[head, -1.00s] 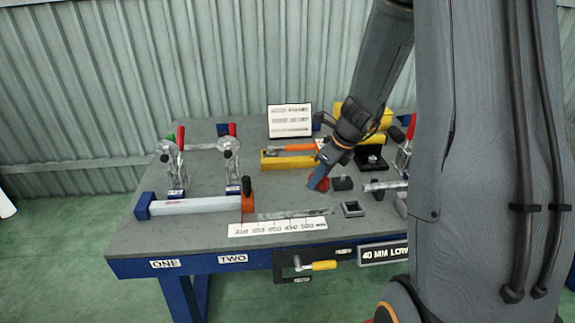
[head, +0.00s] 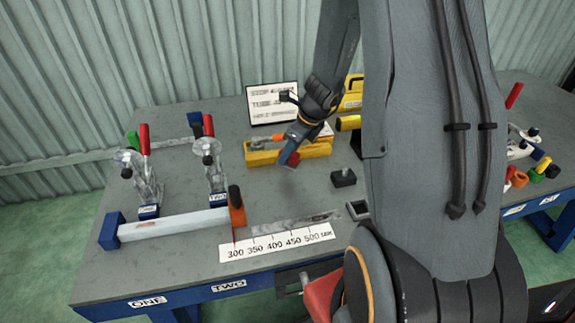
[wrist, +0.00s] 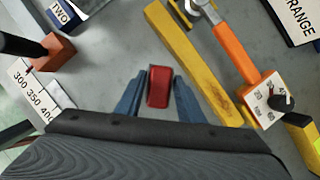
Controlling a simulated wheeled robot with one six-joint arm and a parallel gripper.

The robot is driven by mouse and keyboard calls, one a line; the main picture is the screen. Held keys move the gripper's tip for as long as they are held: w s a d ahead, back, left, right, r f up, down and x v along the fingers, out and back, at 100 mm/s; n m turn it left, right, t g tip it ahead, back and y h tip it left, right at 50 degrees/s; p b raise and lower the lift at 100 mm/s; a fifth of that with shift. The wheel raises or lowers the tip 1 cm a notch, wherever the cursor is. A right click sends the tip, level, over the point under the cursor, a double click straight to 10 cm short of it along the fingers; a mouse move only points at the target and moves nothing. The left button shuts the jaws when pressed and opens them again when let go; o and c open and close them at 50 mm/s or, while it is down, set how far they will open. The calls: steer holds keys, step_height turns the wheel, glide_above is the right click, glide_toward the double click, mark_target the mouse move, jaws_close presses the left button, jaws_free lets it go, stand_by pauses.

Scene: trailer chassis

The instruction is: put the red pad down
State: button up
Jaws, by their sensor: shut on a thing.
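The red pad (wrist: 158,87) is a small red block between the two blue fingers of my gripper (wrist: 153,88) in the wrist view. My gripper is shut on it. The grey table top (head: 190,260) lies below. I cannot tell whether the pad touches the table.
A yellow tray (head: 262,157) with an orange-handled tool (wrist: 237,52) is close by. A black block (head: 343,177) stands to the right. A measuring bar (head: 175,225) with a scale strip (head: 277,243) lies in front. Two clamps (head: 146,185) stand left.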

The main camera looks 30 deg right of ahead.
mark_target(290, 162)
steer(key=shift+f, duration=2.25)
steer(key=shift+f+b, duration=0.2)
steer(key=shift+b, duration=0.25)
steer(key=o, duration=1.1)
steer(key=shift+r, duration=0.2)
steer(key=shift+d+r, duration=0.1)
steer(key=shift+r, duration=0.25)
steer(key=v, duration=1.1)
steer(key=s+a+r+n+g+h, duration=0.1)
steer(key=s+a+n, duration=0.6)
steer(key=n, duration=0.7)
steer(key=s+a+r+n+g+h, duration=0.1)
steer(key=s+a+r+n, duration=0.2)
steer(key=s+a+n, duration=0.4)
steer(key=n, duration=0.8)
steer(key=shift+s+r+h+p, duration=0.2)
steer(key=shift+s+h+p, duration=0.1)
steer(key=shift+p, duration=0.1)
